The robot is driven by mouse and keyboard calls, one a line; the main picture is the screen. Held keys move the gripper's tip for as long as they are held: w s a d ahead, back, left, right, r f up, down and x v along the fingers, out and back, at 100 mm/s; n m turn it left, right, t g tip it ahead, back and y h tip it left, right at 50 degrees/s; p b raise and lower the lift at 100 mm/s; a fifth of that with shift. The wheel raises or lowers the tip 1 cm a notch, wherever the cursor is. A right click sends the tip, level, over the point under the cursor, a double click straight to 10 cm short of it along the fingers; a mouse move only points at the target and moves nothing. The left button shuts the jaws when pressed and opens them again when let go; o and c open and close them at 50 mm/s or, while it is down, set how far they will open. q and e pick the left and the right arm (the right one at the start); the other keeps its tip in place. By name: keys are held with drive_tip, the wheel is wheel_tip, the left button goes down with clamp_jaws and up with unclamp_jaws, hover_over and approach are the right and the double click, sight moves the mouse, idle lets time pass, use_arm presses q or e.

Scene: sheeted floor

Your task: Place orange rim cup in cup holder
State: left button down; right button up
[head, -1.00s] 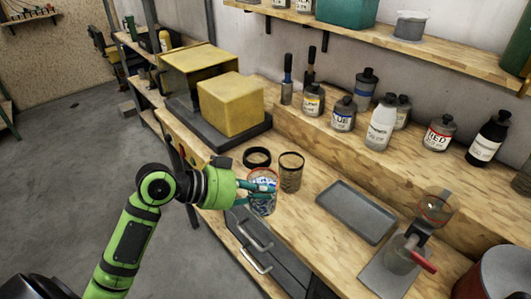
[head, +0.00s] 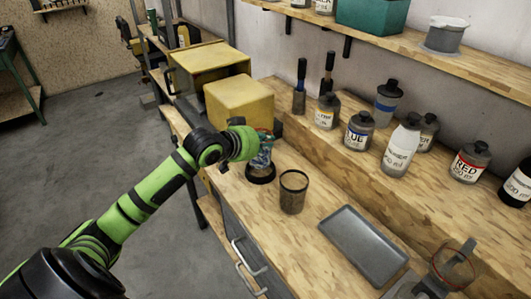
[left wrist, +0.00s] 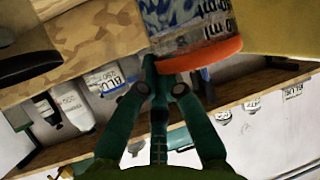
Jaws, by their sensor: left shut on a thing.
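The orange rim cup (head: 262,154) has a blue and white pattern and shows behind my left gripper (head: 250,143) in the head view. In the left wrist view the cup (left wrist: 190,22) shows at the top with its orange rim, between the dark green fingers (left wrist: 158,90). My left gripper is shut on it. A low black ring, which looks like the cup holder (head: 261,177), lies on the bench just below the cup in the head view. I cannot tell whether the cup's base touches it. My right gripper is not in view.
A dark see-through cup (head: 292,193) stands close to the right of the black ring. A grey tray (head: 362,245) lies farther right. Yellow boxes (head: 238,103) stand behind, and several paint bottles (head: 402,146) stand on the raised ledge.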

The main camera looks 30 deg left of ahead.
use_arm(q)
wheel_tip(320, 180, down, 4)
drive_tip(key=shift+w, duration=0.15)
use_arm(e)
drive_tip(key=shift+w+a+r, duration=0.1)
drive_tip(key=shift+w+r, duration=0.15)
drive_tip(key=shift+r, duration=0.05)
use_arm(q)
drive_tip(key=shift+f, duration=0.1)
drive_tip(key=c, duration=1.4)
unclamp_jaws()
drive_tip(key=shift+d, duration=0.1)
drive_tip(key=shift+o, duration=0.2)
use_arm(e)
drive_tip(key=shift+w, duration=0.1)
use_arm(q)
drive_tip(key=b+v, duration=0.1)
drive_tip(key=v, duration=1.1)
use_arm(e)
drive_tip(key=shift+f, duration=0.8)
